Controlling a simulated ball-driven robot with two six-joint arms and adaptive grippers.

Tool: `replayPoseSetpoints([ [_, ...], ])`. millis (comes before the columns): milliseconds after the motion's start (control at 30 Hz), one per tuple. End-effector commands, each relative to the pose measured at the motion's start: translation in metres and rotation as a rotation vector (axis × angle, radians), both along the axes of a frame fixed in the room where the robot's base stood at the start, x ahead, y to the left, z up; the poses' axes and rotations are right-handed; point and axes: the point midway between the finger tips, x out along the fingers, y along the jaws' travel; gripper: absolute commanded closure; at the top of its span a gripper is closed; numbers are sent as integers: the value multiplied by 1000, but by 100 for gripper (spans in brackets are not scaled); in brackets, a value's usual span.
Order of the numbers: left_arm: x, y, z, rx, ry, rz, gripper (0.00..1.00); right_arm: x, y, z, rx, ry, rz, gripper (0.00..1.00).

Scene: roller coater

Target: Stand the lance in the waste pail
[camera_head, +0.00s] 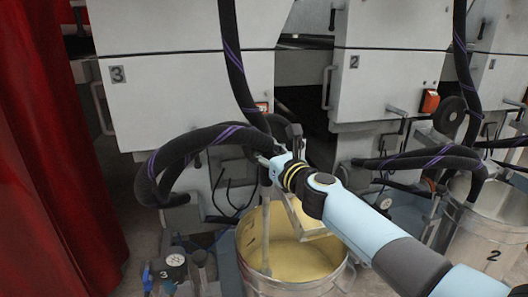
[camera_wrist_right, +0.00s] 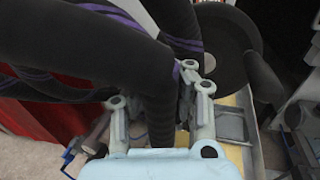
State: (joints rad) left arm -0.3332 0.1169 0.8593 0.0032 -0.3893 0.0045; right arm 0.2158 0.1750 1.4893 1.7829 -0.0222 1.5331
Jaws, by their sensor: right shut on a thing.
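My right gripper (camera_head: 270,166) is above the pail of yellow liquid, shut on the dark end of a hose-fed piece that I take for the lance. A thin pale tube (camera_head: 265,225) hangs down from the gripper into this pail (camera_head: 262,286); whether it touches the bottom is hidden. In the right wrist view, the black lance or hose part (camera_wrist_right: 161,118) passes between the finger links. A second metal pail (camera_head: 480,248), marked 2, stands at the right. I cannot tell which is the waste pail. My left gripper is not in view.
Black hoses with purple stripes (camera_head: 232,60) loop around the gripper and down from above. Grey machine housings numbered 3 (camera_head: 180,90) and 2 (camera_head: 385,80) stand behind. A red curtain (camera_head: 50,150) is at the left. A gauge (camera_head: 176,260) sits left of the near pail.

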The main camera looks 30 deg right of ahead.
Motion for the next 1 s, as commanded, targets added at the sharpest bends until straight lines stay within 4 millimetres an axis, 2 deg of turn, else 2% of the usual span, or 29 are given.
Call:
replayPoseSetpoints([
  [33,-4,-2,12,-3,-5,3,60,1,0,22,0,-7,0,100],
  [200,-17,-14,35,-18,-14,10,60,1,0,58,0,-9,1,100],
  [300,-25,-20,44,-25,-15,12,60,1,0,70,0,-6,1,100],
  [567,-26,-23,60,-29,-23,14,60,1,0,88,0,-4,1,100],
  [1000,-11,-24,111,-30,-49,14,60,1,0,142,0,-5,1,100],
])
